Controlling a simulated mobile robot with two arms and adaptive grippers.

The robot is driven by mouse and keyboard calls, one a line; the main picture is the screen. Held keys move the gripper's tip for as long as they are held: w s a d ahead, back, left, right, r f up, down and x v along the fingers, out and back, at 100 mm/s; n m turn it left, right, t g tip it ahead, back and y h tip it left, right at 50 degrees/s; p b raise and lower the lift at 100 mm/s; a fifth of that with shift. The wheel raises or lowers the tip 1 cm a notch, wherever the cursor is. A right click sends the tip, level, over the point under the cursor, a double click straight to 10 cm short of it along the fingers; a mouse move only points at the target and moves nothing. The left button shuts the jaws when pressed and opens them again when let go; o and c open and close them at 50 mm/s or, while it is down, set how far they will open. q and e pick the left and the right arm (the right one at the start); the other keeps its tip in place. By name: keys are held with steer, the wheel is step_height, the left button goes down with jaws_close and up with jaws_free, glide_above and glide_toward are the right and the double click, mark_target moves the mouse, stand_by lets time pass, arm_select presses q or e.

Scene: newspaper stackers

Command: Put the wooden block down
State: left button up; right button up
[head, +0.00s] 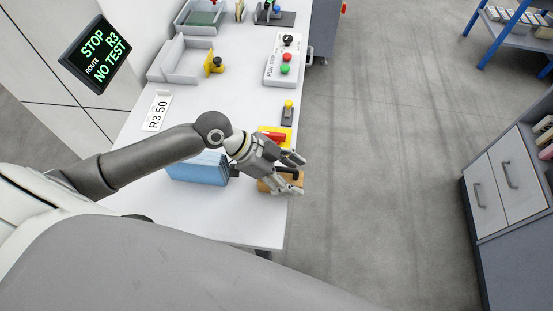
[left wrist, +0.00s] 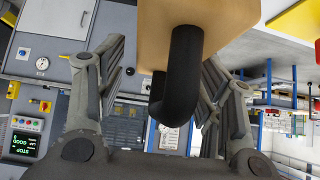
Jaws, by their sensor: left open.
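The wooden block (head: 266,186) is tan with a black handle. In the head view it is at the right edge of the white table (head: 225,222), partly hidden by my left gripper (head: 298,175). In the left wrist view the block (left wrist: 218,18) fills the top middle, and its curved black handle (left wrist: 178,70) hangs between my fingers. The left gripper's fingers are spread apart on both sides of the handle, with visible gaps. I cannot tell whether the block's underside fully rests on the table. My right gripper is not in view.
A blue stack (head: 197,168) stands left of the block. A yellow and red item (head: 275,137) is just behind it. Farther back are a button panel (head: 286,62), a grey tray (head: 183,59) and an "R3 50" sign (head: 157,112). Open floor (head: 385,170) lies to the right.

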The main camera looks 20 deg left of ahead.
arm_select(q)
steer(key=b+v, duration=0.1)
steer(key=v, duration=0.9)
steer(key=shift+a+b, duration=0.15)
steer(key=shift+b, duration=0.25)
steer(key=shift+s+a+r, duration=0.15)
steer(key=shift+a+r, duration=0.25)
steer(key=shift+r, duration=0.15)
